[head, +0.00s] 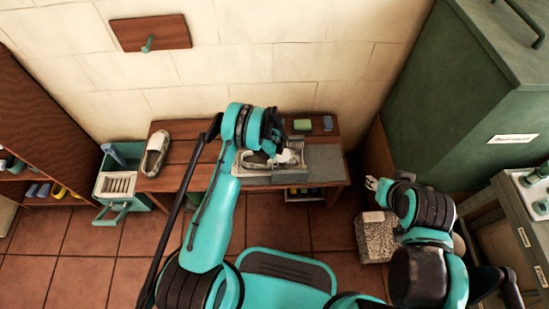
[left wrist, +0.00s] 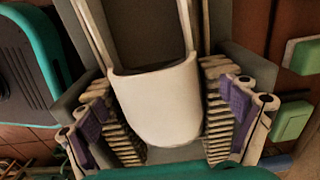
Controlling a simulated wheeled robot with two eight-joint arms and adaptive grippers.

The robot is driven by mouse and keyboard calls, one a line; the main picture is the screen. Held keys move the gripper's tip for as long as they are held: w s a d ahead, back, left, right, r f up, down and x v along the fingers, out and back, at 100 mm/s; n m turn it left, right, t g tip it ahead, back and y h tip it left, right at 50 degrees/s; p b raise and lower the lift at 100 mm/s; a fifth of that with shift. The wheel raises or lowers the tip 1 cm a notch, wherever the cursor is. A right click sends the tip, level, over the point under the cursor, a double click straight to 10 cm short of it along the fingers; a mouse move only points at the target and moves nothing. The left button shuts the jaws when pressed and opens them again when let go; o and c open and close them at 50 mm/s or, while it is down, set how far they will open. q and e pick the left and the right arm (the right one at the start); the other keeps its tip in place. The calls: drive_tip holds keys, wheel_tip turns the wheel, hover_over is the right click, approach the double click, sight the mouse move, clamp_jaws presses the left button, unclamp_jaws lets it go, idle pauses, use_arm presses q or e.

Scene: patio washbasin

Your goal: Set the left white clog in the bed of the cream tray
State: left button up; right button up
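A white clog (left wrist: 155,100) with a dark opening shows in the left wrist view, its rounded toe between the fingers of my left gripper (left wrist: 168,125). The fingers stand apart, one on each side, with no clear grip on it. The clog lies between pale walls of the cream tray (left wrist: 96,35). In the head view my left gripper (head: 272,157) is low over the tray and hides much of both. Another white clog (head: 155,153) lies on the left of the wooden bench. My right gripper (head: 375,184) is empty beside the bench's right end, its fingertips apart.
The wooden bench (head: 195,162) stands against the wall, with a grey slab (head: 322,164) on its right. A green block (head: 302,125) and a blue block (head: 327,123) lie at the back. A teal-handled drawer box (head: 117,186) stands left, a speckled block (head: 374,238) right.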

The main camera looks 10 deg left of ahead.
use_arm(q)
wheel_tip(320, 180, up, 12)
idle(0.7)
